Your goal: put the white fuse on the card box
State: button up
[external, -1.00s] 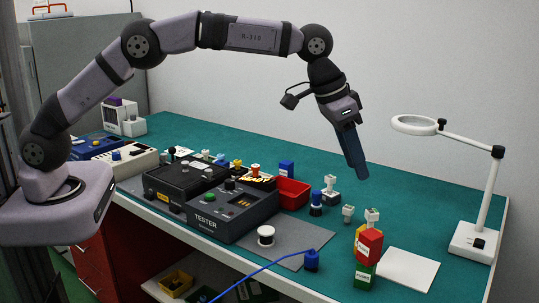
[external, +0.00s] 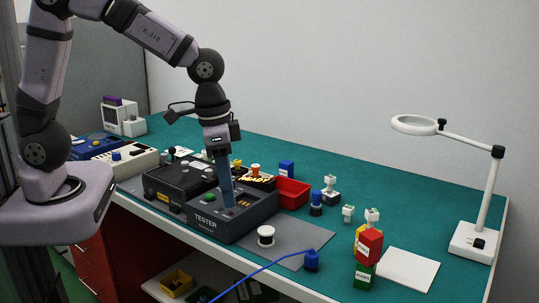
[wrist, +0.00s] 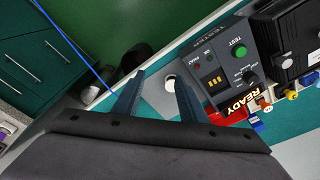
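My gripper (external: 228,204) is over the tester in the external view, fingers pointing down. In the wrist view my gripper (wrist: 158,84) has its two blue fingers apart with nothing between them. Small white pieces stand right of centre on the green mat: one (external: 348,211) alone, one (external: 372,215) by the stacked boxes, and one (external: 330,181) on a dark-and-white base. I cannot tell which is the white fuse. Coloured boxes, a red box (external: 369,247) on a green box (external: 364,275) with yellow behind, stand at the front; none is clearly marked as the card box.
The tester (external: 205,217) lies below my gripper. A white-topped spool (external: 266,235) stands on a grey mat (external: 310,235), near a blue piece with a cable (external: 311,260). A red bin (external: 292,193), white pad (external: 408,268) and magnifier lamp (external: 472,240) stand further right.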

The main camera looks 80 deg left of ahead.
jog(key=s+f, duration=0.2)
jog(key=s, duration=0.5)
jog(key=s+f+g, duration=0.1)
jog(key=s+f, duration=0.1)
jog(key=s, duration=0.6)
jog(key=shift+a+f, duration=0.35)
jog(key=shift+a, duration=0.05)
